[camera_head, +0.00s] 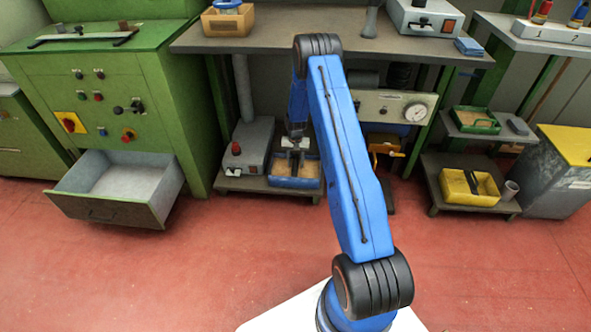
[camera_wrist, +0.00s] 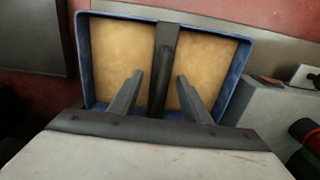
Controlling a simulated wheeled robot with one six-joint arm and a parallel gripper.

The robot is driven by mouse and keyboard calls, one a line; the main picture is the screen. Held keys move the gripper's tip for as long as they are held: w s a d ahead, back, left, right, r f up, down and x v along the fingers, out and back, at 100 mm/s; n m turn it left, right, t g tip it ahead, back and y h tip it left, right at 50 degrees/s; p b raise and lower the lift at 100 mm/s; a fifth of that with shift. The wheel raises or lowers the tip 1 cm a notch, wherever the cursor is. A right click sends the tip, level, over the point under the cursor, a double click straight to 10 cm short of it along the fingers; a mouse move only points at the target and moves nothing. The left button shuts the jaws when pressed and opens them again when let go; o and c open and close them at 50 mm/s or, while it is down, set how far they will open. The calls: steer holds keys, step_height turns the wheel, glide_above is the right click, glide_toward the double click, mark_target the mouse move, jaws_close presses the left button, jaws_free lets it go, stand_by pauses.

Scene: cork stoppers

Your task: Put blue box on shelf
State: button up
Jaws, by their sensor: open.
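The blue box (camera_head: 296,183) is an open tray with a tan filling. It sits on a low dark shelf (camera_head: 232,183) under the workbench. In the wrist view the blue box (camera_wrist: 240,62) lies just ahead of the fingers, with a dark handle bar (camera_wrist: 166,48) across its middle. My gripper (camera_head: 296,158) is over the box in the head view. In the wrist view my gripper (camera_wrist: 160,76) is open, one finger on each side of the bar, with gaps visible. I cannot tell how high the fingertips are relative to the bar.
A grey device (camera_head: 250,145) stands close left of the box. At right, a two-level rack holds a green box (camera_head: 474,128) above and a yellow box (camera_head: 470,198) below. An open drawer (camera_head: 115,208) juts out at left. The workbench top (camera_head: 290,35) overhangs my gripper. The red floor is clear.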

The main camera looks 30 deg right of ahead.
steer(key=shift+r, duration=2.5)
